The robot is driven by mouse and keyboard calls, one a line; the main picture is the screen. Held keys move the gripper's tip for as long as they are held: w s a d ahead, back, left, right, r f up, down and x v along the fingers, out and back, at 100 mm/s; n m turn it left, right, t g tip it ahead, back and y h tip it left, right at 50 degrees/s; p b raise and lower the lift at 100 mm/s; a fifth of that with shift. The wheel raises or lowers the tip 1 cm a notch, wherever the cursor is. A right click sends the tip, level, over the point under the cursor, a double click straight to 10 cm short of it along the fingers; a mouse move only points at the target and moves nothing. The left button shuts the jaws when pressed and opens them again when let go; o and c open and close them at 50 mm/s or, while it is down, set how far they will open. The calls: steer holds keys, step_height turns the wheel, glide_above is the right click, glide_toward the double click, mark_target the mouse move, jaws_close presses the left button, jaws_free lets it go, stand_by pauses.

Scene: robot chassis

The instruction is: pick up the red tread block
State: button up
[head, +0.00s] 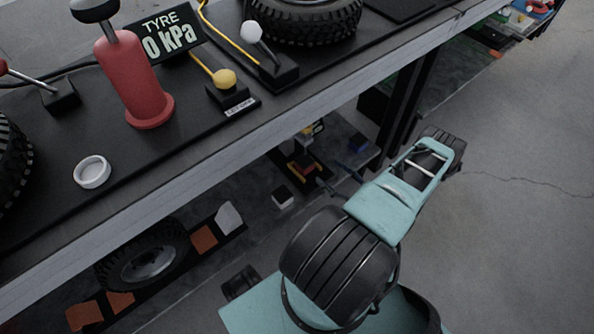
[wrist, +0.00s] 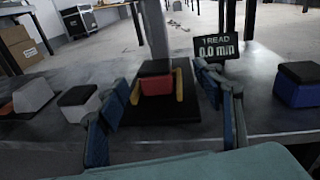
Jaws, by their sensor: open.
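The red tread block (wrist: 156,82) has a black top and sits upright on a dark pad (wrist: 185,108) between two yellow rails in the wrist view. In the head view it seems to be the small red shape (head: 302,166) on the lower shelf. My gripper (wrist: 163,84) is open and empty. Its blue fingers stand apart, one to each side of the block in the picture, and no contact shows. In the head view my gripper (head: 337,180) reaches in under the upper shelf near the block, its fingers small and dark.
A tread display (wrist: 216,47) stands behind the right finger. The upper shelf's edge (head: 245,135) overhangs the lower shelf. A tyre (head: 150,262) lies below.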

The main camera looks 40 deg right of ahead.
mark_target(310, 166)
steer(key=f+m, duration=0.1)
steer(key=a+f+t+h, duration=0.1)
steer(key=shift+a+f+m+h, duration=0.25)
steer(key=shift+f+m+h, duration=0.05)
steer(key=shift+m, duration=0.1)
steer(key=shift+w+a+f+b, duration=0.1)
steer(key=shift+w+a+b, duration=0.05)
steer(key=shift+w+b, duration=0.15)
steer(key=w, duration=0.5)
steer(key=shift+a+b, duration=0.25)
steer(key=shift+b, duration=0.15)
steer(key=w, duration=0.2)
steer(key=w+a+b, duration=0.1)
steer(key=w, duration=0.1)
steer(key=shift+w, duration=0.65)
steer(key=shift+c, duration=0.4)
steer(key=c, duration=1.2)
steer(key=shift+r, duration=0.25)
steer(key=shift+c, duration=0.2)
